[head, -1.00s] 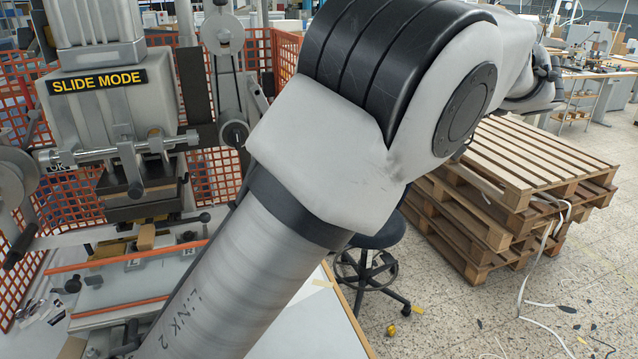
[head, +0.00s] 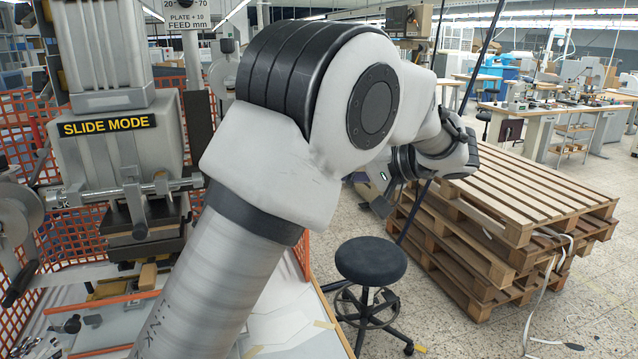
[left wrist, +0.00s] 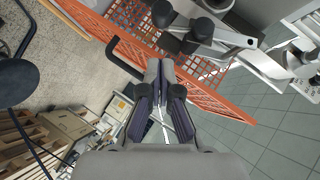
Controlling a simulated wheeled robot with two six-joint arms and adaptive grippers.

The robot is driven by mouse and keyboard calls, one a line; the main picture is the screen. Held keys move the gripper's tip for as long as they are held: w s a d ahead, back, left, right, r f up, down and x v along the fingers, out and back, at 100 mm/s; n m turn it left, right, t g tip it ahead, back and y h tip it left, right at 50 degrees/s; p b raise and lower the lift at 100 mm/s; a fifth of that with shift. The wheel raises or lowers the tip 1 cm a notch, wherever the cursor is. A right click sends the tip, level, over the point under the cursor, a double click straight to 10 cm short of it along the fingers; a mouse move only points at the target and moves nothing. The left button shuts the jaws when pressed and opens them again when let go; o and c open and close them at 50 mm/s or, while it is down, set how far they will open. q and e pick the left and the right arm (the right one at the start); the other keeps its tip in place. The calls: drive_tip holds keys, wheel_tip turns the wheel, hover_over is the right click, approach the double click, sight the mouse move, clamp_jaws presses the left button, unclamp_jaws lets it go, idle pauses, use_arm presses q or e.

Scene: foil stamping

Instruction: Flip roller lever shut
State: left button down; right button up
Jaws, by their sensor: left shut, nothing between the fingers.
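The foil stamping machine (head: 118,160) stands at the left of the head view, with a "SLIDE MODE" label. A metal cross rod (head: 125,188) with a clamp and a dark-tipped handle (head: 136,215) runs across its front. I cannot tell which part is the roller lever. In the left wrist view my left gripper (left wrist: 160,70) is shut and empty. Several black knobs and metal bars (left wrist: 205,28) lie beyond its tips at the top, seemingly apart from them. My arm crosses the head view and hides the machine's right side. My right gripper is not in view.
An orange mesh fence (left wrist: 190,82) crosses behind the fingertips in the left wrist view. In the head view a black stool (head: 370,262) and stacked pallets (head: 500,220) stand to the right. Open floor (head: 470,330) lies at the lower right.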

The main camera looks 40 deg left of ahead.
use_arm(q)
drive_tip(key=s+a+f, duration=0.1)
drive_tip(key=s+f, duration=0.1)
drive_tip(key=s, duration=0.1)
drive_tip(key=shift+a+f+p, duration=0.1)
drive_tip(key=shift+a+p, duration=0.25)
drive_tip(key=s+a+f+m+g+y+b, duration=0.2)
drive_tip(key=s+f, duration=0.1)
drive_tip(key=shift+s+m+y, duration=0.3)
drive_tip(key=shift+m+y, duration=0.1)
